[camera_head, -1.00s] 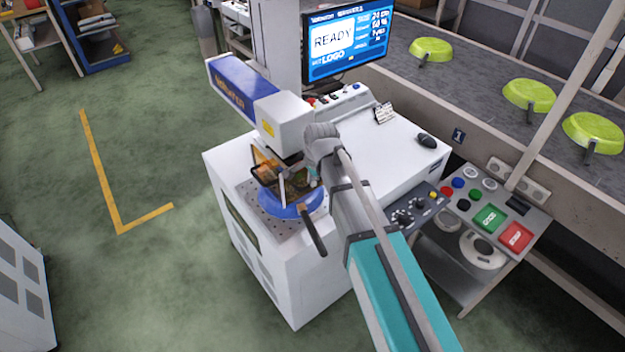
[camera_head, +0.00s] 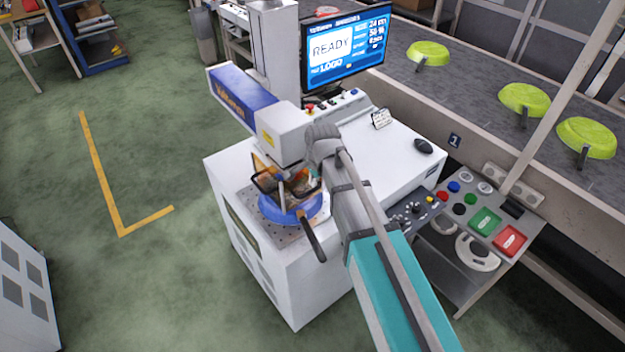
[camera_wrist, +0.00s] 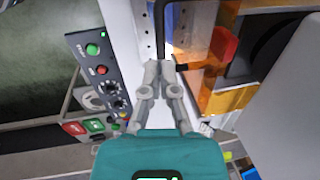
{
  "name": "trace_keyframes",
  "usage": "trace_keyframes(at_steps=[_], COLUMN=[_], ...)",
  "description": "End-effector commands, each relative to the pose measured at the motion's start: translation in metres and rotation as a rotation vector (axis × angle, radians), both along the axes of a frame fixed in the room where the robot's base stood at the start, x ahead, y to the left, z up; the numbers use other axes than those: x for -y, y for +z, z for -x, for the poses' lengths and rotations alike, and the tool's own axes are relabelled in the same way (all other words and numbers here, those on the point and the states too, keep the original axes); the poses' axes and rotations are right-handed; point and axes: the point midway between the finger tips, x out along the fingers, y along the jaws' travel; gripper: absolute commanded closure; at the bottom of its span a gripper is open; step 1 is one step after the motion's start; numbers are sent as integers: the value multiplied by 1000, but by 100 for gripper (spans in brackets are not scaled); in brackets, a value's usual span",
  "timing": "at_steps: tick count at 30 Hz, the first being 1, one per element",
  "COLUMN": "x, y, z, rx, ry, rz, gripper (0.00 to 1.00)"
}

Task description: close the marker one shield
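The marker machine is a white cabinet with a blue-and-white laser head (camera_head: 255,105) above a work plate (camera_head: 284,236). The marker shield (camera_head: 262,164) has amber panels and a dark bar frame and sits below the head. Its amber panel (camera_wrist: 228,100) is large at the right of the wrist view. A blue pan (camera_head: 275,210) with a dark handle (camera_head: 313,240) lies on the plate. My gripper (camera_wrist: 160,66) has its fingers close together on the shield's dark bar (camera_wrist: 159,30). In the head view my wrist partly hides the fingertips and the shield.
The screen (camera_head: 345,48) reads READY. A control panel (camera_head: 470,215) with coloured buttons stands to the right. Behind it a conveyor (camera_head: 465,85) carries green pans (camera_head: 525,99). A mouse (camera_head: 423,146) lies on the cabinet top. The floor at left is open.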

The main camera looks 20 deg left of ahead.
Motion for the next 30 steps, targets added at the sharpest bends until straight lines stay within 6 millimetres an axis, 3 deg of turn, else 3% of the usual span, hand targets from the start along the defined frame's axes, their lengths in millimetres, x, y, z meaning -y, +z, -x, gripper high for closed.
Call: trace_keyframes(at_steps=[1,30], x=[1,13], y=[9,88], z=[1,9], rx=[0,1], ry=[0,0], rz=[0,-1], gripper=[100,100])
